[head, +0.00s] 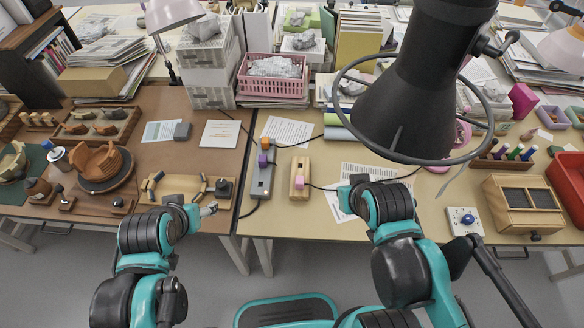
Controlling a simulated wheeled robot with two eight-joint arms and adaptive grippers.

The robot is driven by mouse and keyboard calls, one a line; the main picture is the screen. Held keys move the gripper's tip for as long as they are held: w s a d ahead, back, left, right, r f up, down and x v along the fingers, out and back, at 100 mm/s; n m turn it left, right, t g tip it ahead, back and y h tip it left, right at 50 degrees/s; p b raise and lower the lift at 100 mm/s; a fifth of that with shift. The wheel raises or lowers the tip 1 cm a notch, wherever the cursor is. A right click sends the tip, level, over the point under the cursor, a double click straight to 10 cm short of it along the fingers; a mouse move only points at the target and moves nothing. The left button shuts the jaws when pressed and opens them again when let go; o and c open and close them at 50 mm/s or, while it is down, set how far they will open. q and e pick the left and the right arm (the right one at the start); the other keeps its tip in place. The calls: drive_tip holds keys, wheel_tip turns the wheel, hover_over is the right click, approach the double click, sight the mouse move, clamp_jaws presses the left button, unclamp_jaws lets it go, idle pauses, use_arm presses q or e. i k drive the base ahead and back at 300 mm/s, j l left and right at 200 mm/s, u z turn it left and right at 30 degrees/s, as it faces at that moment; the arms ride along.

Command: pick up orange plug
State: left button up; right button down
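The orange plug (265,143) is a small orange block at the far end of the grey power strip (261,181), near the left edge of the right-hand table. A purple plug (262,160) sits on the same strip, just in front of the orange one. My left gripper (211,210) is at the front edge of the brown table, to the left and in front of the strip, apart from the orange plug. My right gripper (347,190) is over the front of the right-hand table, right of the strip and largely hidden by its own arm. The finger opening is unclear on both.
A wooden block (300,166) with a pink plug (298,182) stands right of the strip. Papers (286,131) lie behind. A large dark lamp with a ring (420,90) hangs over the right side. A wooden tray (183,187) lies left of the strip.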

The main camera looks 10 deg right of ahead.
sight(265, 144)
drive_tip(key=i+l+z, duration=0.2)
drive_tip(key=z, duration=0.25)
drive_tip(key=i+l+z, duration=0.2)
drive_tip(key=l+z, duration=0.15)
drive_tip(key=z, duration=0.15)
